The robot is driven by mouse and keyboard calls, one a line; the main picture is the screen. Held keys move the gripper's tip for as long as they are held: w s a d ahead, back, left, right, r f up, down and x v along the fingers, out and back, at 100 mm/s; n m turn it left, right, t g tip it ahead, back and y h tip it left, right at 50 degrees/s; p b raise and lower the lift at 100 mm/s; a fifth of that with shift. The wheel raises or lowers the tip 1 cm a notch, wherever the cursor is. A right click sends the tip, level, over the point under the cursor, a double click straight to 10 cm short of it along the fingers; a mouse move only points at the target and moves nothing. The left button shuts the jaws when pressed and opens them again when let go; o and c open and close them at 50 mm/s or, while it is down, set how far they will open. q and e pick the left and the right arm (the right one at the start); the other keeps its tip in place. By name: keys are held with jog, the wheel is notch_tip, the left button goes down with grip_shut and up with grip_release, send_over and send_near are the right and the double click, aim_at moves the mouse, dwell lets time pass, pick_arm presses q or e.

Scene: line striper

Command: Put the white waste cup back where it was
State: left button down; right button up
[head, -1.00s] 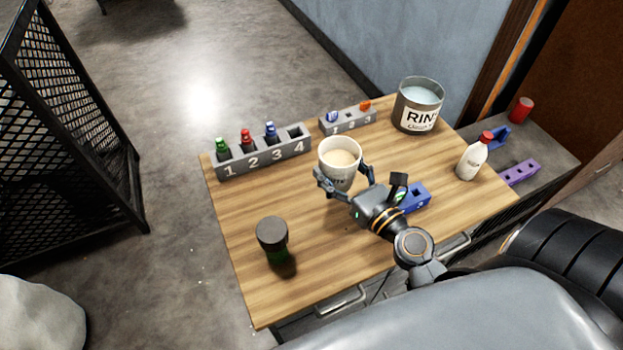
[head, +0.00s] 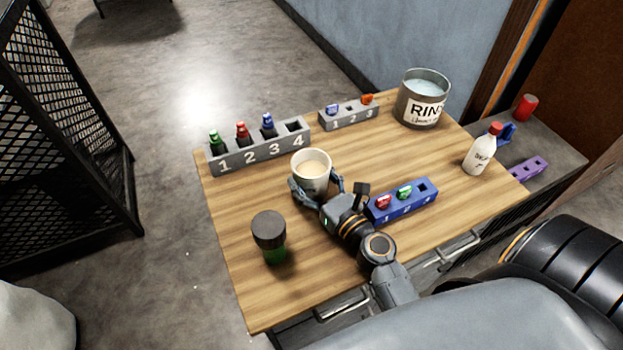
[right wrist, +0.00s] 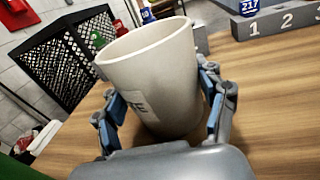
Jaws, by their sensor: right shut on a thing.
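The white waste cup (head: 311,168) holds a pale, cream-coloured liquid. My right gripper (head: 317,190) is shut on its sides, near the middle of the wooden table. In the right wrist view the cup (right wrist: 155,75) sits between the two blue-padded fingers of the gripper (right wrist: 162,110), slightly tilted in the picture, with part of a dark label showing. I cannot tell whether its base touches the table. My left gripper does not show.
Behind the cup stand a grey four-slot rack (head: 260,149) with bottles and a smaller grey rack (head: 349,117). A dark-capped green jar (head: 269,236) stands front left. A blue rack (head: 402,201), white bottle (head: 481,149) and rinse bucket (head: 423,98) are to the right.

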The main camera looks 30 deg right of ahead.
aim_at(321, 190)
jog(key=shift+f, duration=0.1)
jog(key=o, duration=1.6)
jog(key=shift+s, duration=0.15)
jog(key=s+b, duration=0.1)
jog(key=s, duration=0.1)
jog(key=s+b, duration=0.1)
jog(key=s, duration=0.1)
jog(key=s+b, duration=0.1)
jog(key=s, duration=0.1)
jog(key=shift+s+d, duration=0.25)
jog(key=shift+d, duration=0.05)
jog(key=shift+s, duration=0.35)
